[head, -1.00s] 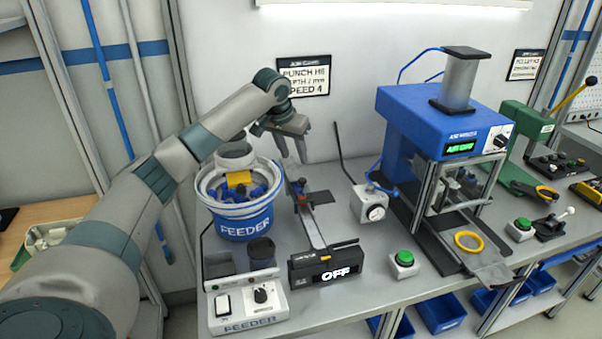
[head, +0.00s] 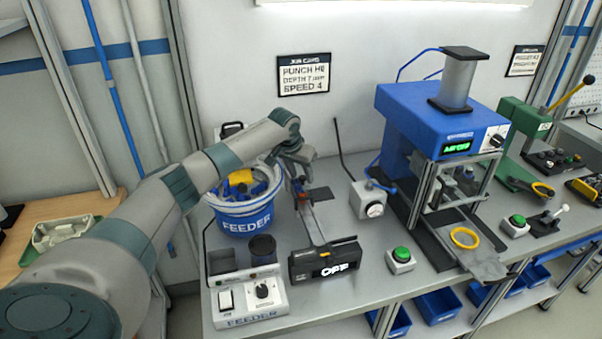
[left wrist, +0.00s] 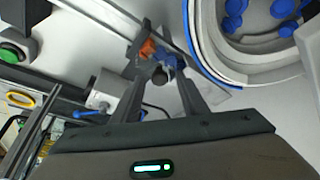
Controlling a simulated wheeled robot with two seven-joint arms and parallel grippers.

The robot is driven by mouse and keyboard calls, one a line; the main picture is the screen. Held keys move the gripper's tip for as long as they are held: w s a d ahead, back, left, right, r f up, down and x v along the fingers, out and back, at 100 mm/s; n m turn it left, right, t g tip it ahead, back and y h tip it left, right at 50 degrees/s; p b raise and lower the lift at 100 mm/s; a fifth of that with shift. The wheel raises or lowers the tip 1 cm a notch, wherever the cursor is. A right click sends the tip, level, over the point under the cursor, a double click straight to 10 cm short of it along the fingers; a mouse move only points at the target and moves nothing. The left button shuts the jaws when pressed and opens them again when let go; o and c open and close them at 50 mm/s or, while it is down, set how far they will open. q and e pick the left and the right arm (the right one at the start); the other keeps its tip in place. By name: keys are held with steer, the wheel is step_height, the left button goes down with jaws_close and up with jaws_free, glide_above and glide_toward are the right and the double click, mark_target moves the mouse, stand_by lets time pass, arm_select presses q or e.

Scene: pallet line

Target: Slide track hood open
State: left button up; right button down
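The track (head: 317,222) is a narrow rail running from the blue feeder bowl to a black box marked OFF. Near its bowl end sit small red, blue and dark parts; I cannot tell for certain which is the hood. In the left wrist view an orange-red piece (left wrist: 148,47) and a dark round knob (left wrist: 160,75) show at the rail. My left gripper (head: 298,178) is low over this end of the track. In the left wrist view its two fingers (left wrist: 162,80) stand apart with the knob between their tips; contact is unclear. My right gripper is out of view.
The feeder bowl (head: 246,217) stands left of the track, close to my left wrist. The OFF box (head: 325,262) and feeder control box (head: 250,300) are in front. A gauge block (head: 367,200), green button (head: 400,260) and blue press (head: 425,115) stand to the right.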

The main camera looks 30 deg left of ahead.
arm_select(q)
jaws_close()
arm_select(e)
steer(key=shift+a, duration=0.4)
